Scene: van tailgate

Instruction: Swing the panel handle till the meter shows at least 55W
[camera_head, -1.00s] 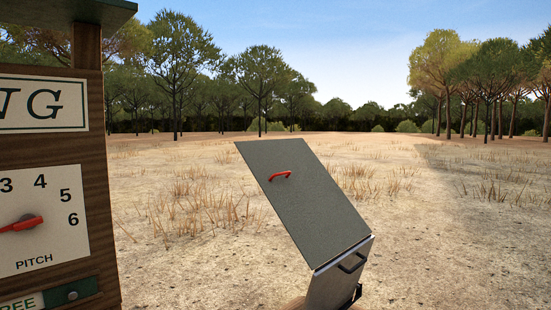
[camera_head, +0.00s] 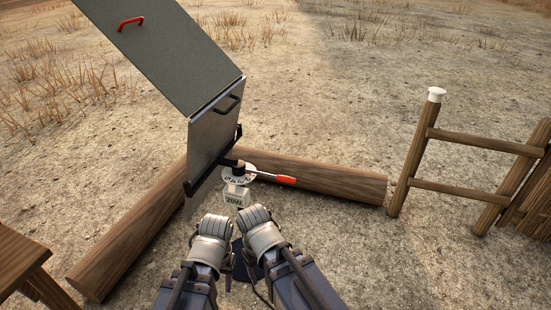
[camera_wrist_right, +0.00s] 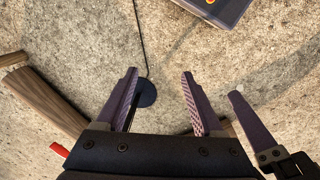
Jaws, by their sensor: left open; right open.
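The tilted dark panel (camera_head: 165,50) stands on a metal post at the upper left in the head view. A lever handle with a red grip (camera_head: 285,180) sticks out to the right from a dial at its base. In the right wrist view my right gripper (camera_wrist_right: 158,80) is open and empty above the ground. A red tip (camera_wrist_right: 60,149) shows at the lower left there.
Logs (camera_head: 310,175) lie on the ground behind and left of the meter. A wooden rail fence (camera_head: 480,143) stands at the right, and a wooden bench (camera_head: 20,262) at the lower left.

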